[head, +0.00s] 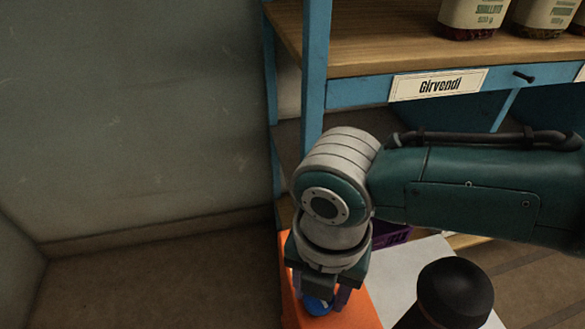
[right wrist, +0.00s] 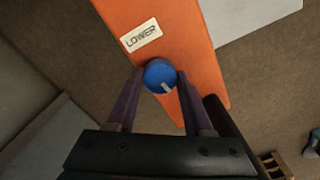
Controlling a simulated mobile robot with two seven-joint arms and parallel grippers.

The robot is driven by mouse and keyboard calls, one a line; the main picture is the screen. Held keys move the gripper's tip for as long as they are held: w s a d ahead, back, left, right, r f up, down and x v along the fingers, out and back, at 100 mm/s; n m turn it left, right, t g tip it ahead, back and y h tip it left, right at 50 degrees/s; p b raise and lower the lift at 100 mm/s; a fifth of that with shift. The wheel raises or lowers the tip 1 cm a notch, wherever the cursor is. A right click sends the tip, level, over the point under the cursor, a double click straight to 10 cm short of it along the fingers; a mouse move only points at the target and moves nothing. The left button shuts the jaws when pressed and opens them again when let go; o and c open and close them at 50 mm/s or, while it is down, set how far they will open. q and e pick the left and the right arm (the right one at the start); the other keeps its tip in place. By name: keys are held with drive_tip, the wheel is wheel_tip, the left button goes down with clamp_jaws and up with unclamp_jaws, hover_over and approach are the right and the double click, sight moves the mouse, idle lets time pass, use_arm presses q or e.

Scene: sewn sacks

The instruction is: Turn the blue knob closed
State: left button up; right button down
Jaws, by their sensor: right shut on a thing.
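The blue knob (right wrist: 160,75) sits on an orange panel (right wrist: 190,40) beside a white label reading "LOWER" (right wrist: 141,34). A pale pointer mark shows on the knob, towards the lower right in the right wrist view. My right gripper (right wrist: 161,77) has its two purple fingers on either side of the knob and is shut on it. In the head view, the right gripper (head: 321,298) is over the orange panel (head: 361,310), and the knob (head: 318,305) is partly hidden beneath it. My left gripper is not in view.
A purple crate (head: 393,237) is partly hidden behind the arm. A dark rounded object (head: 455,292) stands at front right. The left floor is clear.

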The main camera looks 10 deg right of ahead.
drive_tip(key=shift+m+p, duration=0.3)
drive_tip(key=shift+m, duration=0.8)
drive_tip(key=shift+c, duration=1.4)
unclamp_jaws()
drive_tip(key=shift+r, duration=0.1)
wheel_tip(320, 180, up, 8)
drive_tip(key=p, duration=0.3)
drive_tip(key=shift+r, duration=0.9)
